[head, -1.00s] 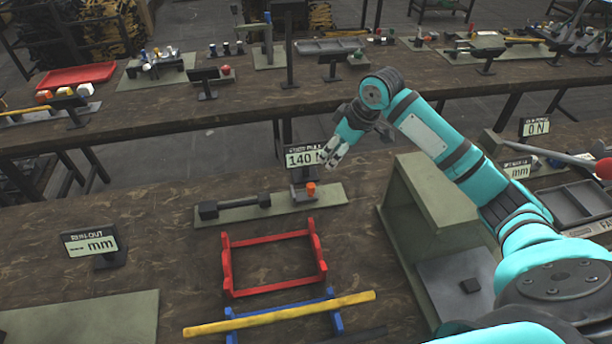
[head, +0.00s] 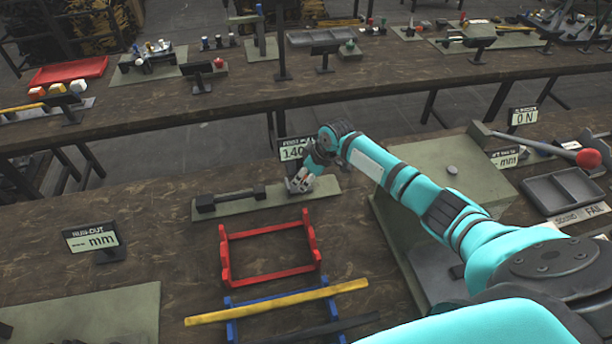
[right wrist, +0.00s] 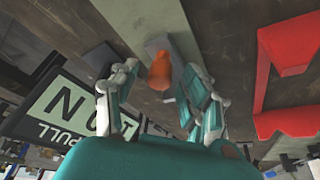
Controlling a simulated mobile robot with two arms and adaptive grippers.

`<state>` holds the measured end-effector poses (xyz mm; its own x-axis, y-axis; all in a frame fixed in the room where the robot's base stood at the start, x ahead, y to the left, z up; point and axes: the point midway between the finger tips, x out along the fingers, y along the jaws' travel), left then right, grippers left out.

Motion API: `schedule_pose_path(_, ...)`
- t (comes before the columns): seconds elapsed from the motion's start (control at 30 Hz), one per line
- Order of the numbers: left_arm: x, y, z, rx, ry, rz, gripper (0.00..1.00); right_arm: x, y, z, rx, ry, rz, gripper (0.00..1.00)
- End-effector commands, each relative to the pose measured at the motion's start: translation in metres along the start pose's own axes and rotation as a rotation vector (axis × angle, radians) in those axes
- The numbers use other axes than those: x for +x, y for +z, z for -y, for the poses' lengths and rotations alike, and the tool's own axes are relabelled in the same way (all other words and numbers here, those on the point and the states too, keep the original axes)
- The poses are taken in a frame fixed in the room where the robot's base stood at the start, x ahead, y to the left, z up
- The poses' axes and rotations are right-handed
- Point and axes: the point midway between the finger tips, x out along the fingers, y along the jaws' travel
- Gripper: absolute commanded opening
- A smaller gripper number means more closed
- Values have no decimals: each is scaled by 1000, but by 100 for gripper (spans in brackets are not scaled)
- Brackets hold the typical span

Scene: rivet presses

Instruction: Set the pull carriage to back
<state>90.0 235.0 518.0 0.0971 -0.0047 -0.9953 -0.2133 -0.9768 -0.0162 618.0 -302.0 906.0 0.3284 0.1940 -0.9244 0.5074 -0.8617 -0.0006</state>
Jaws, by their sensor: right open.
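The pull tester's base plate (head: 237,205) is a green-grey strip on the near bench, with a dark bar-shaped fixture (head: 230,198) lying along its left part. The carriage's orange knob (right wrist: 160,70) shows in the right wrist view, on a grey block (right wrist: 158,46). My right gripper (head: 299,183) is open over the plate's right end and hides the knob in the head view. In the right wrist view the knob stands between the spread fingers of my right gripper (right wrist: 165,90), with a gap visible on the left. My left gripper is not in view.
The pull display (head: 293,151) stands just behind my right gripper, partly covered. A red frame (head: 225,262) and a yellow bar (head: 275,302) lie in front of the plate. A large grey-green press (head: 445,170) stands to the right, under my right arm.

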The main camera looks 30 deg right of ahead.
Motion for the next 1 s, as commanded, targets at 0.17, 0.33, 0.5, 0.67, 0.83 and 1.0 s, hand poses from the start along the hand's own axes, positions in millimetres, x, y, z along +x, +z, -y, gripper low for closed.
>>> schedule_pose_path(0.17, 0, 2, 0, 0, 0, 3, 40, 2, 0, 0, -1, 1, 0, 47)
schedule_pose_path(0.33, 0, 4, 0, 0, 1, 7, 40, 1, 0, 0, 0, 1, 0, 38)
schedule_pose_path(0.5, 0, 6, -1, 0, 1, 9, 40, 1, 0, 0, 0, 1, 0, 15)
schedule_pose_path(0.67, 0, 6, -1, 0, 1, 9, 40, 1, 0, 0, 0, 1, 0, 0)
schedule_pose_path(0.83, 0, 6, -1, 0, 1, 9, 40, 1, 0, 0, 0, 0, 0, 0)
schedule_pose_path(1.0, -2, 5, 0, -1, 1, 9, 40, 3, -6, 6, 0, -2, -2, 0)
